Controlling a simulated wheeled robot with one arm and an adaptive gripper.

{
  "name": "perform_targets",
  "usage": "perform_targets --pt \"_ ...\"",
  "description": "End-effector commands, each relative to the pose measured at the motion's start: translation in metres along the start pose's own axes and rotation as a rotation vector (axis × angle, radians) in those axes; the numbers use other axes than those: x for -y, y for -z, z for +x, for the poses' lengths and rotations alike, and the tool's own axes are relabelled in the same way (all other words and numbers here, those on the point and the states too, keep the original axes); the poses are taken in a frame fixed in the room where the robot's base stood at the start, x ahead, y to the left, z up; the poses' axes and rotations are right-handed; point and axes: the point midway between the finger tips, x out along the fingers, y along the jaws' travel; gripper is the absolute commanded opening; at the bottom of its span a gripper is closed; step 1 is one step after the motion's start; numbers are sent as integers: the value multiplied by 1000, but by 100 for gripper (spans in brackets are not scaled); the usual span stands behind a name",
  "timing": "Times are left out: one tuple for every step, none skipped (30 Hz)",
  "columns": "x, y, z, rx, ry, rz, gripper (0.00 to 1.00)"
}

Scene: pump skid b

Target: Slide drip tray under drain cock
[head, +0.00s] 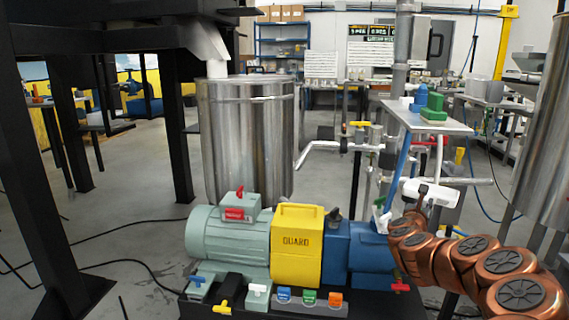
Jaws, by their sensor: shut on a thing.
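My copper-coloured arm reaches in from the lower right and bends toward the blue pump end (370,252). I cannot identify a drip tray; the area behind and below my arm is hidden.
A green motor (228,240) and yellow guard (297,245) stand on a dark skid with several coloured valve handles in front. A steel tank (247,140) stands behind. A small shelf (455,127) holds blue and green blocks. Black posts and floor cables lie left.

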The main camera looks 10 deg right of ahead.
Motion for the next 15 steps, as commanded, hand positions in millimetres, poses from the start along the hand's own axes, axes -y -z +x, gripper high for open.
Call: perform_targets --pt "-24 0 -11 -2 -59 3 0" --pt "-37 1 -17 -2 -91 3 0" --pt "-53 1 -26 -1 -134 4 0" --pt "-66 0 -32 0 -166 4 0" --pt "-78 0 -39 1 -198 3 0" --pt "-94 0 -49 1 -241 3 0" --pt "-106 0 -58 1 -275 3 0" --pt "-119 0 -66 0 -309 2 0" --pt "-135 0 -78 -1 -353 2 0" --pt "-146 -1 -87 -1 -385 2 0" --pt "-157 -2 -95 -1 -415 2 0" --pt "-170 -3 -107 0 -455 2 0" --pt "-180 -4 -117 1 -485 2 0" --pt "-190 -4 -126 0 -516 2 0" --pt "-203 -6 -139 0 -555 2 0"
